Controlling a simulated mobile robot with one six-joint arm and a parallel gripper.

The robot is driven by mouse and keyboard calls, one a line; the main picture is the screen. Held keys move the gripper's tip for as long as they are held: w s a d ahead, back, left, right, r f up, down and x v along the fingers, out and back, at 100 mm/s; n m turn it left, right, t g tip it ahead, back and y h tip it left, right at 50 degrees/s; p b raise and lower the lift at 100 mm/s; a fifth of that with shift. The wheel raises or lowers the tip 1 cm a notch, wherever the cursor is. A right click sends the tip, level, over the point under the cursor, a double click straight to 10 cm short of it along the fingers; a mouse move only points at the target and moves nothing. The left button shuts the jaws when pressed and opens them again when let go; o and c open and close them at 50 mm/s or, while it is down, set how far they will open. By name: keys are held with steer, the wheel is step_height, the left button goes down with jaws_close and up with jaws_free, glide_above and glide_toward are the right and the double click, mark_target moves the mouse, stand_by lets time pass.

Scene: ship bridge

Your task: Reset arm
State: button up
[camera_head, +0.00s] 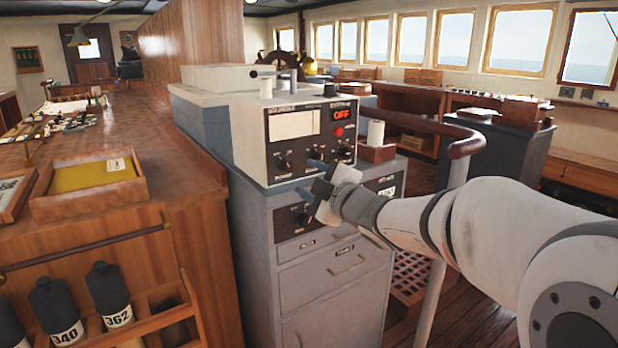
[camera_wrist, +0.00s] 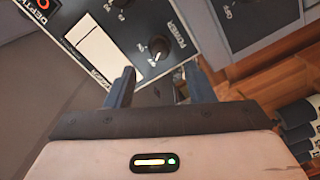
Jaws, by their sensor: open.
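My white arm reaches in from the right in the head view. My gripper (camera_head: 318,187) is in front of the lower right of the white instrument box (camera_head: 240,140). In the wrist view my gripper (camera_wrist: 158,90) shows two dark fingers held apart with nothing between them. The box's black panel (camera_wrist: 165,25) with knobs and a pale display lies beyond the fingers. A knob (camera_wrist: 159,46) labelled as power is near the gap between the fingers. I cannot tell whether any finger touches the panel.
The box stands on a grey cabinet (camera_head: 335,283) with drawers. A wooden chart counter (camera_head: 130,200) with a tray (camera_head: 88,205) is at left, with bottles (camera_head: 108,290) in a rack below. A curved handrail (camera_head: 435,128) stands behind my arm.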

steer(key=s+d+r+m+g+h+p, duration=0.1)
steer(key=s+d+m+g+h+p, duration=0.3)
steer(key=s+d+m+h+p, duration=0.8)
steer(key=s+d+f+m+g+y+p, duration=0.1)
steer(key=s+m+g+p, duration=0.6)
steer(key=s, duration=1)
steer(key=shift+d+f+g+y+p, duration=0.2)
steer(key=shift+d+g+y+p, duration=0.3)
steer(key=shift+d+g+p, duration=0.25)
